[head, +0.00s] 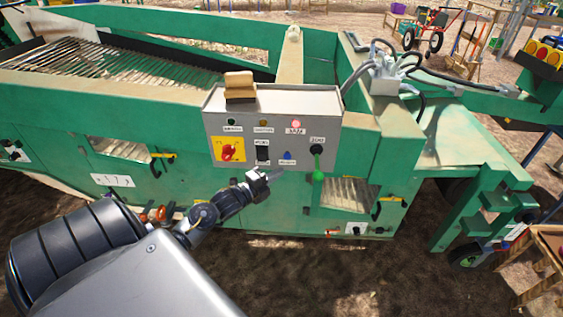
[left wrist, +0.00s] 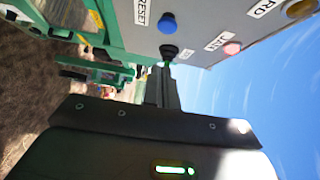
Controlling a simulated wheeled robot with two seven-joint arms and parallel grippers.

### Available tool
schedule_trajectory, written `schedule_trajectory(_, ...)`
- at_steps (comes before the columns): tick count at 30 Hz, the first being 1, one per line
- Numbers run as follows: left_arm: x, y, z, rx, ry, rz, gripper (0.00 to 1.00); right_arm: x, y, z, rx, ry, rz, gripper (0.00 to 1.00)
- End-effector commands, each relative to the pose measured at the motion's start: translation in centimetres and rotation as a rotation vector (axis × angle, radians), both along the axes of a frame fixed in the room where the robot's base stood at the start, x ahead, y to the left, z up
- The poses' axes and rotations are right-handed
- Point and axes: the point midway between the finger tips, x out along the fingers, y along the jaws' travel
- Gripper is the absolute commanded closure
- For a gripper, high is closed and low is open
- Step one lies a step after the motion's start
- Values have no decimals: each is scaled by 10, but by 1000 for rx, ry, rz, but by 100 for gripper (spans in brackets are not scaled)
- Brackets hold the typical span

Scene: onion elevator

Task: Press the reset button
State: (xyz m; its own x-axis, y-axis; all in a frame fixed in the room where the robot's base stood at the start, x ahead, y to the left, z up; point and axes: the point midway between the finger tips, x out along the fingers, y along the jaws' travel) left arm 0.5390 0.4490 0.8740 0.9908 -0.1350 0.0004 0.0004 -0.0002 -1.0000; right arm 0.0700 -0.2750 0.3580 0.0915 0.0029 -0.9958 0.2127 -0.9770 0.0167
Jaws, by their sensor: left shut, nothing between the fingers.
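The reset button is a small blue knob (head: 287,155) low on the front of the grey control box (head: 218,122), with a white label under it. In the left wrist view, the blue button (left wrist: 168,23) sits beside the label "RESET" (left wrist: 142,12). My left gripper (head: 279,172) is just below the button in the head view, its fingers pointing up and right. In the left wrist view, its fingers (left wrist: 160,70) are together and empty, and the button shows beyond their tips, apart from them. My right gripper is not in view.
A brush-like block (head: 240,86) sits on top. The green machine (head: 160,110) surrounds the box.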

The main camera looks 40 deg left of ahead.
Motion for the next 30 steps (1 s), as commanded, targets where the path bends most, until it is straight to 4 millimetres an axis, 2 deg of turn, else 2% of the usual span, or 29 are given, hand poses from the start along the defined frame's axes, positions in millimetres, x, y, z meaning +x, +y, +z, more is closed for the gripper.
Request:
schedule_trajectory(3,23,-3,2,-3,-1,1,100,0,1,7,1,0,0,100)
schedule_trajectory(9,43,15,1,1,1,1,100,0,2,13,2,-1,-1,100)
schedule_trajectory(15,51,21,0,1,0,1,100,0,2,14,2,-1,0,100)
schedule_trajectory(25,52,22,-1,1,1,0,100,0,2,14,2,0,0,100)
schedule_trajectory(30,62,29,-5,4,-1,-1,100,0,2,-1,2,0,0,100)
